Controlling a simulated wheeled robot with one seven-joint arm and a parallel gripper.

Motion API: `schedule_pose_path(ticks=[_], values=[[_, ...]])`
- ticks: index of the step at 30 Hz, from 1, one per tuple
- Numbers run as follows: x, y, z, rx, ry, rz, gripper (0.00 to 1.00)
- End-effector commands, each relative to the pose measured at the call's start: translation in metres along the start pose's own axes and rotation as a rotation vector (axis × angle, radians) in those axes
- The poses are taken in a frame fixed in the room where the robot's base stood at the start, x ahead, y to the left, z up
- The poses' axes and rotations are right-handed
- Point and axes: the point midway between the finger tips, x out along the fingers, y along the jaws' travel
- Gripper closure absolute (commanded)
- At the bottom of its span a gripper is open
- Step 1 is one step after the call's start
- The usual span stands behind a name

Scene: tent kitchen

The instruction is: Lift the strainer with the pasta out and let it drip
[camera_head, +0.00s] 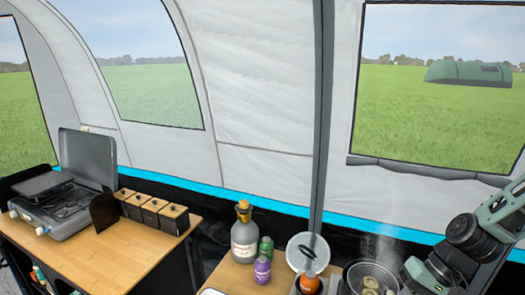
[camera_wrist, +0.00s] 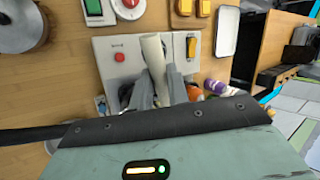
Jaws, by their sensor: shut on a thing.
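A dark pot (camera_head: 350,286) stands at the bottom of the head view, with steam rising above it. Pale yellowish pasta pieces (camera_head: 371,283) show inside its round rim; I cannot tell the strainer's edge from the pot's. My arm reaches in from the right beside the pot. In the wrist view my gripper (camera_wrist: 163,88) is shut on a pale, rounded handle (camera_wrist: 152,50), which sticks out beyond the fingers. Whether this handle belongs to the strainer is not clear, as its other end is hidden.
A grey panel (camera_wrist: 120,72) with a red knob lies under the fingers. A white lid (camera_head: 298,258), an orange container (camera_head: 310,284), a purple jar (camera_head: 262,270), a green jar (camera_head: 266,248) and a grey bottle (camera_head: 244,240) stand left of the pot. A camping stove (camera_head: 60,208) is farther left.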

Motion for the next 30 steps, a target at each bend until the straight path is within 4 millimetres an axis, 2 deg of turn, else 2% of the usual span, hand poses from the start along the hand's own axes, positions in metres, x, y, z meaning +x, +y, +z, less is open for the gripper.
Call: schedule_pose_path(ticks=[1, 30], values=[[-0.007, -0.004, 0.001, -0.001, 0.001, 0.0, 1.0], [-0.068, -0.042, 0.012, -0.003, 0.001, 0.001, 1.0]])
